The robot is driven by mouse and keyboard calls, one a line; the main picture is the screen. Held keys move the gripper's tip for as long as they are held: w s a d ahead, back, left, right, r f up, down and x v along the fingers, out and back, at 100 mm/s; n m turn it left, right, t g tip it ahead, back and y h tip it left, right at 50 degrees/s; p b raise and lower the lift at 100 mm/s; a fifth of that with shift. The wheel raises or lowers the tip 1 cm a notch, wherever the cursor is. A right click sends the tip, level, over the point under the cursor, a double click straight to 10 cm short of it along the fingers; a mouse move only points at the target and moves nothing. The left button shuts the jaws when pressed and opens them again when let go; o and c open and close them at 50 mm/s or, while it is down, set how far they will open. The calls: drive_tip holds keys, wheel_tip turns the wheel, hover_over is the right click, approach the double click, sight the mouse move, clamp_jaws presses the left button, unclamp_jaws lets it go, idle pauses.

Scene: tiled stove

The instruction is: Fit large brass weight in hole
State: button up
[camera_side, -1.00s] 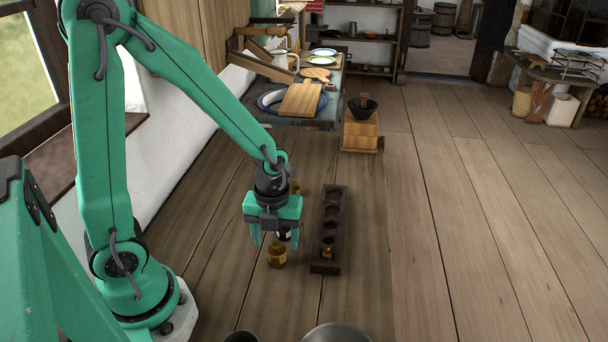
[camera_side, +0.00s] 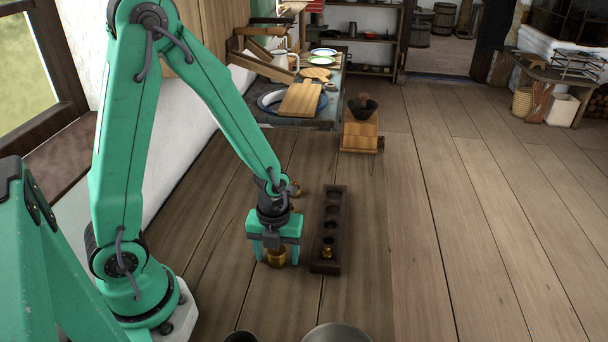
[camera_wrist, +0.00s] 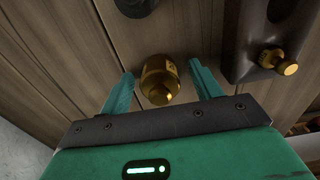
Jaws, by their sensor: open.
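The large brass weight (camera_side: 276,257) stands on the wooden surface, just left of the near end of the dark block with a row of holes (camera_side: 326,266). My gripper (camera_side: 275,260) is open, with its fingers on either side of the weight. In the wrist view the brass weight (camera_wrist: 159,80) lies between the spread fingers, with gaps on both sides. A smaller brass weight (camera_side: 327,249) sits in a hole near the block's near end. It also shows in the wrist view (camera_wrist: 276,61). The block's other visible holes look empty.
Another brass weight (camera_side: 295,188) stands beyond my gripper, left of the block. A dark round object (camera_wrist: 136,5) shows at the top of the wrist view. A coffee grinder (camera_side: 361,130) stands behind the block. Metal vessels (camera_side: 338,333) are at the near edge. Floor to the right is clear.

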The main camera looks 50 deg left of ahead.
clamp_jaws()
drive_tip(key=shift+r, duration=0.15)
idle(0.4)
drive_tip(key=shift+r, duration=1.35)
drive_tip(key=s+d+r, duration=0.6)
drive_tip(key=d+r, duration=0.2)
drive_tip(key=d, duration=0.1)
drive_tip(key=shift+s+d, duration=0.25)
drive_tip(key=shift+d, duration=0.1)
